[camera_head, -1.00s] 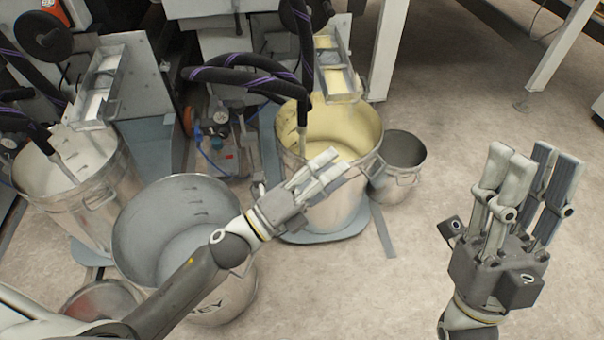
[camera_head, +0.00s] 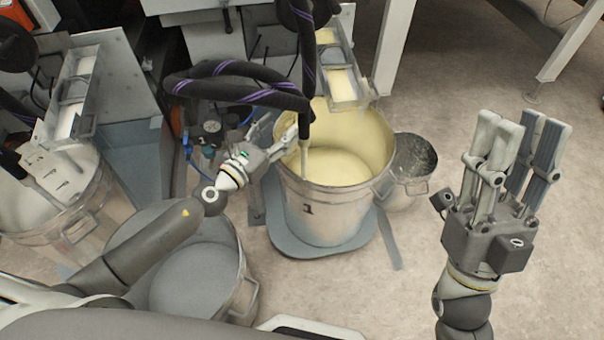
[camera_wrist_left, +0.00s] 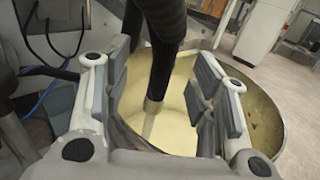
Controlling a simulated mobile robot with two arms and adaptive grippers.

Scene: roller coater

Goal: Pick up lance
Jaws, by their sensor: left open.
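The lance (camera_head: 304,140) is a dark hose end with a thin metal tube. It hangs upright into the steel bucket of yellow paint (camera_head: 335,205). My left gripper (camera_head: 285,135) is open at the left rim of that bucket, beside the lance. In the left wrist view the lance (camera_wrist_left: 163,60) shows between the two spread fingers of my left gripper (camera_wrist_left: 165,110), and neither finger visibly touches it. The tube's lower end is near or in the paint. My right gripper (camera_head: 515,165) is raised at the right, its fingers apart and empty.
A purple-striped hose (camera_head: 240,90) loops left of the lance. A grey paint bucket (camera_head: 245,285) stands under my left arm, a white paint bucket (camera_head: 85,210) farther left. A small bucket (camera_head: 415,170) stands right of the yellow one. The floor (camera_head: 340,290) in front is clear.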

